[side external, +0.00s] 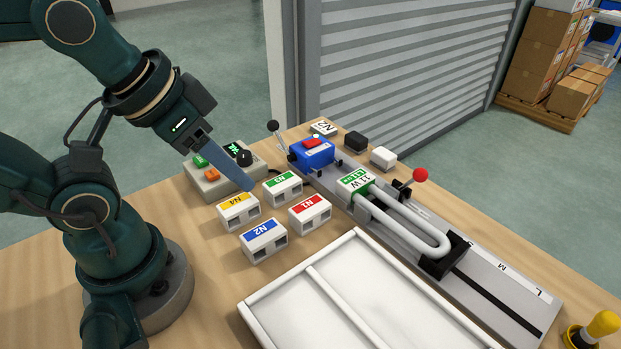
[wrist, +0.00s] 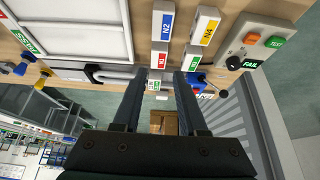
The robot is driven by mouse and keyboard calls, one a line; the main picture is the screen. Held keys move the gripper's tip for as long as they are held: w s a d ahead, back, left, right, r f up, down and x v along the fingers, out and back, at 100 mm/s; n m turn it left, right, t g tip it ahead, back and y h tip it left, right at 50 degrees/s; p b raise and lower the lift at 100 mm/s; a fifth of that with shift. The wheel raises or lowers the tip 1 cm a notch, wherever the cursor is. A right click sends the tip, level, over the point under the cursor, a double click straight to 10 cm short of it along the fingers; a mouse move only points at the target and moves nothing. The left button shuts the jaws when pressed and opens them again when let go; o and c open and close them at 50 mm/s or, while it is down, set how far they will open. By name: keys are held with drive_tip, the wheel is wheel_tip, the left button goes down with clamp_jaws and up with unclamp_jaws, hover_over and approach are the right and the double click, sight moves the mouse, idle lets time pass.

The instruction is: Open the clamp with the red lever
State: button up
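The clamp lever with a red ball (side external: 420,175) stands up at a tilt on the far side of the long grey fixture rail (side external: 490,292), beside a white U-shaped lamp tube (side external: 428,240). The lamp has a green and white 11 W base (side external: 356,182). Its curved end lies at a black holder (side external: 443,256). My gripper (side external: 247,184) is in the air above the table, left of the fixture and well away from the red lever. Its two dark fingers stand apart with nothing between them in the wrist view (wrist: 161,74). I cannot make out the red lever there.
A black-knobbed lever (side external: 272,126) stands by a blue block (side external: 311,153). Several labelled blocks, including N1 (side external: 309,213), and a button box (side external: 222,177) lie near my gripper. A white divided tray (side external: 340,300) lies in front of the fixture. A yellow knob (side external: 604,323) is at right.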

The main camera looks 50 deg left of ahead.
drive_tip(key=shift+o, duration=0.7)
wheel_tip(320, 180, up, 5)
drive_tip(key=shift+w+a+f, duration=0.1)
drive_tip(key=w+a+f+m+y, duration=0.1)
drive_tip(key=w+a+m+y, duration=0.3)
drive_tip(key=m, duration=0.3)
drive_tip(key=w+a+m+y, duration=0.2)
drive_tip(key=w+m+y, duration=0.2)
drive_tip(key=w+m, duration=0.3)
drive_tip(key=m+t+h, duration=0.2)
drive_tip(key=m+t, duration=0.9)
drive_tip(key=m, duration=0.7)
hover_over(418, 180)
drive_tip(key=s, duration=0.4)
drive_tip(key=shift+t, duration=0.3)
drive_tip(key=f, duration=0.9)
drive_tip(key=d+f, duration=0.1)
drive_tip(key=f, duration=0.4)
drive_tip(key=shift+w, duration=0.25)
drive_tip(key=shift+x, duration=2.55)
drive_tip(key=shift+d+f, duration=0.1)
